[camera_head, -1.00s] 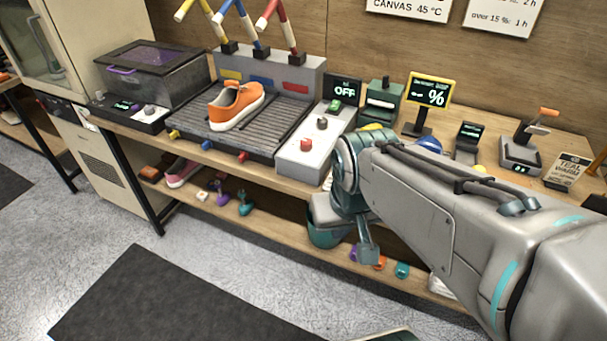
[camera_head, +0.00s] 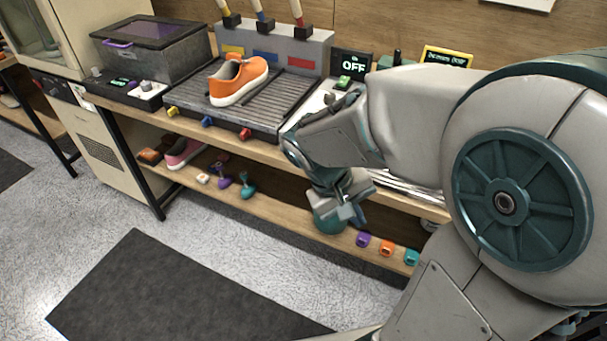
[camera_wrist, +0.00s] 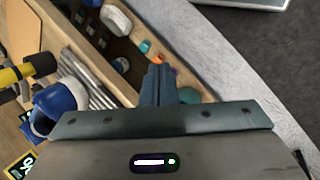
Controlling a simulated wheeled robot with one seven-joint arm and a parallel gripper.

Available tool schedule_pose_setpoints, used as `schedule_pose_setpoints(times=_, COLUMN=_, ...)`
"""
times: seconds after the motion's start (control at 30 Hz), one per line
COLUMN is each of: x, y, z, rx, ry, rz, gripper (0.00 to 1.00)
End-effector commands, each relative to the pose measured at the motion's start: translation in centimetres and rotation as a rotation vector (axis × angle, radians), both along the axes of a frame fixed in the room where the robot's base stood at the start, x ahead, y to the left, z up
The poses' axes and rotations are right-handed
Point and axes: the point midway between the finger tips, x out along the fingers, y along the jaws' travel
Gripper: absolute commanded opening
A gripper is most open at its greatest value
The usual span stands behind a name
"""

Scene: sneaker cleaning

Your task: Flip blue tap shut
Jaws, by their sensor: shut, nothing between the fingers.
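The blue tap (camera_head: 207,121) is a small blue lever on the front edge of the slatted wash tray (camera_head: 290,95), between a yellow tap (camera_head: 172,111) and a red tap (camera_head: 245,133). I cannot tell whether it is open or shut. My gripper (camera_head: 347,213) hangs in front of the bench, to the right of and below the blue tap, apart from it. In the wrist view my gripper (camera_wrist: 158,72) has its fingers together with nothing between them. The blue tap is not clear in the wrist view.
An orange sneaker (camera_head: 238,80) sits on the tray. A grey box with a dark lid (camera_head: 150,45) stands left. The lower shelf (camera_head: 285,218) holds a pink shoe (camera_head: 184,152) and small coloured items. Floor in front is mostly clear, with a dark mat (camera_head: 170,295).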

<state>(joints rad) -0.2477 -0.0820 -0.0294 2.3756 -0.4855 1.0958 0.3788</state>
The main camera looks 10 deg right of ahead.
Motion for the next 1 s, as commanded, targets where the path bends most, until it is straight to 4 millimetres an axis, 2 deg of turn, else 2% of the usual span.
schedule_pose_setpoints(times=0.03, x=0.9, y=0.0, z=-2.4, rx=-0.073, ry=0.035, rz=0.028, gripper=0.0)
schedule_pose_setpoints(times=0.2, x=4.4, y=0.0, z=-6.5, rx=-0.345, ry=0.072, rz=0.12, gripper=0.0)
schedule_pose_setpoints(times=0.37, x=8.4, y=1.4, z=-10.4, rx=-0.599, ry=0.037, rz=0.241, gripper=0.0)
schedule_pose_setpoints(times=0.5, x=12.1, y=4.2, z=-14.1, rx=-0.803, ry=-0.05, rz=0.373, gripper=0.0)
schedule_pose_setpoints(times=0.7, x=16.1, y=9.4, z=-19.2, rx=-1.016, ry=-0.229, rz=0.571, gripper=0.0)
schedule_pose_setpoints(times=0.83, x=17.5, y=12.2, z=-21.5, rx=-1.085, ry=-0.329, rz=0.667, gripper=0.0)
schedule_pose_setpoints(times=1.0, x=18.1, y=14.0, z=-22.7, rx=-1.118, ry=-0.394, rz=0.726, gripper=0.0)
